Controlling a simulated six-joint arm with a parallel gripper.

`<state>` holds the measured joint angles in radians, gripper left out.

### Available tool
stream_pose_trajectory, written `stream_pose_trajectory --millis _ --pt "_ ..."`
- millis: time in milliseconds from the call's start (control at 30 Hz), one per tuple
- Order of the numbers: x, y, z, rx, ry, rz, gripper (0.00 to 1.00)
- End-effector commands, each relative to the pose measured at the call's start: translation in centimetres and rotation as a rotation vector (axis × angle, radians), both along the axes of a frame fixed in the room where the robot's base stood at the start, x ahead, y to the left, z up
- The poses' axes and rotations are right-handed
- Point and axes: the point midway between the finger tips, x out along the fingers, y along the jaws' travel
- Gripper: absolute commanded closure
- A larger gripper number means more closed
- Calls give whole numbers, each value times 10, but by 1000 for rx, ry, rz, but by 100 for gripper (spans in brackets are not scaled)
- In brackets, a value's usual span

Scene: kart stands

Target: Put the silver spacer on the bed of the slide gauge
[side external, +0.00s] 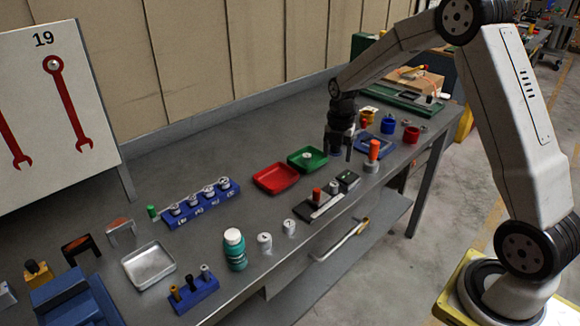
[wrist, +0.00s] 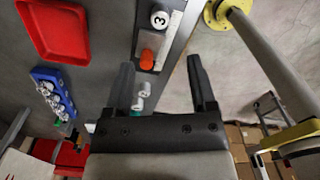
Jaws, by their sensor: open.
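The slide gauge (side external: 320,206) is a dark plate with a pale scale and an orange-red knob, near the bench's front edge. It also shows at the top of the wrist view (wrist: 148,42). A silver cylinder marked 3 (wrist: 160,19) stands at its far end; the same cylinder shows in the side view (side external: 333,187). Two more numbered silver cylinders (side external: 264,243) (side external: 289,227) stand on the bench to its left. A small silver piece (side external: 307,157) lies in the green tray. I cannot tell which is the spacer. My gripper (side external: 339,150) is open and empty, above the bench beyond the gauge.
The red tray (side external: 276,178), green tray (side external: 320,165) and orange-topped post (side external: 374,152) are near my gripper. A blue rack of several silver pieces (side external: 170,222), a green bottle (side external: 235,250) and a metal tray (side external: 149,265) stand left. Bare bench lies between the red tray and the gauge.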

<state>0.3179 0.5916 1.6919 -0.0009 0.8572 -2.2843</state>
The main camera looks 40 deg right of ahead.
Motion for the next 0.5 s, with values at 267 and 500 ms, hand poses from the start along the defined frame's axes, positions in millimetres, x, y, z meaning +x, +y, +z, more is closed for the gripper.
stream_pose_trajectory --millis 267,500 --pt "0 0 13 0 0 0 28" --pt "0 0 13 0 0 0 28"
